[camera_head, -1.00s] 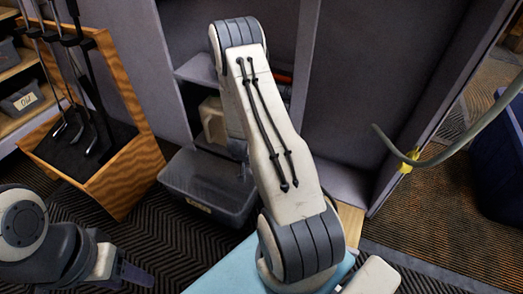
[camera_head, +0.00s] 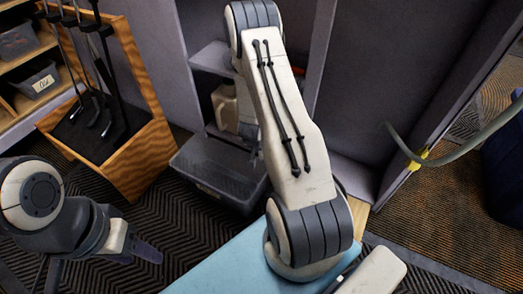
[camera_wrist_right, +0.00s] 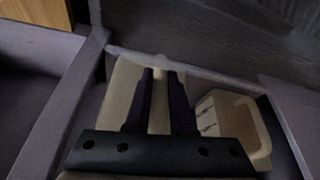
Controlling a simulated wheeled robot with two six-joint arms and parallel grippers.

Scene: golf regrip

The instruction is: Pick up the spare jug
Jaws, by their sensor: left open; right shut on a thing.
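In the right wrist view, my right gripper (camera_wrist_right: 161,75) is shut on a beige jug (camera_wrist_right: 127,82), with its two dark fingers lying over it. A second beige jug (camera_wrist_right: 258,140), with a loop handle and dark marks on its side, stands to the right of the fingers. In the head view, one beige jug (camera_head: 226,106) shows in the grey cabinet, partly behind my right arm; I cannot tell which of the two it is. My left gripper (camera_head: 147,252) is open and empty at the lower left.
A grey shelf (camera_head: 211,57) is above the jug. A wooden club rack (camera_head: 150,150) is at left. A light-blue top (camera_head: 222,268) lies at the front. A hose (camera_head: 455,153) hangs at right.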

